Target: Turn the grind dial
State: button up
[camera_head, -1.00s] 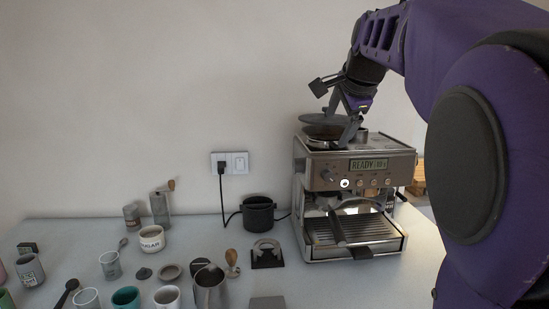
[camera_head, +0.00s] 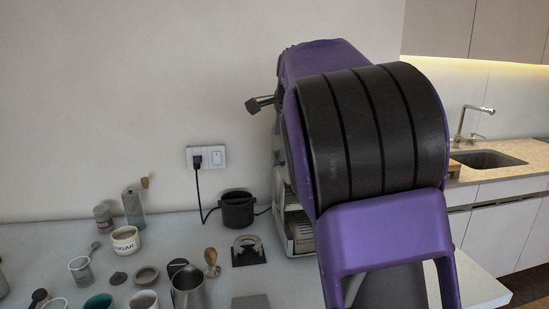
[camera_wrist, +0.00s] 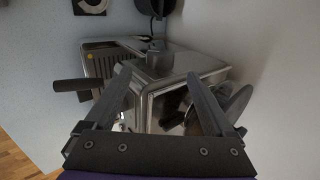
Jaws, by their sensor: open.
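The espresso machine (camera_head: 297,228) is mostly hidden behind my arm in the head view; only its left edge and part of its drip tray show. In the wrist view the steel machine body (camera_wrist: 172,67) lies beyond my gripper (camera_wrist: 157,75). A grey round knob (camera_wrist: 155,48), which looks like the grind dial, sticks out of the machine's side, just past the fingertips and roughly centred between them. My gripper is open, with nothing held between its fingers. In the head view my gripper is hidden by my arm.
In the wrist view the drip tray (camera_wrist: 104,58) and black portafilter handle (camera_wrist: 72,86) lie left, and the round hopper lid (camera_wrist: 236,106) lies right by the finger. A black bin (camera_head: 237,208) and tamping stand (camera_head: 248,251) are left of the machine. Cups crowd the counter's left.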

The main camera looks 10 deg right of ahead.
aim_at(277, 153)
jog(key=x, duration=0.7)
jog(key=shift+w+f, duration=0.25)
jog(key=c, duration=1.4)
jog(key=shift+r+g+p, duration=0.3)
jog(key=shift+r+p, duration=0.05)
jog(key=shift+p, duration=0.9)
jog(key=shift+w+p, duration=0.1)
jog(key=shift+p, duration=0.35)
jog(key=shift+f+g+b, duration=0.3)
jog(key=shift+f+g, duration=0.05)
jog(key=shift+g, duration=0.05)
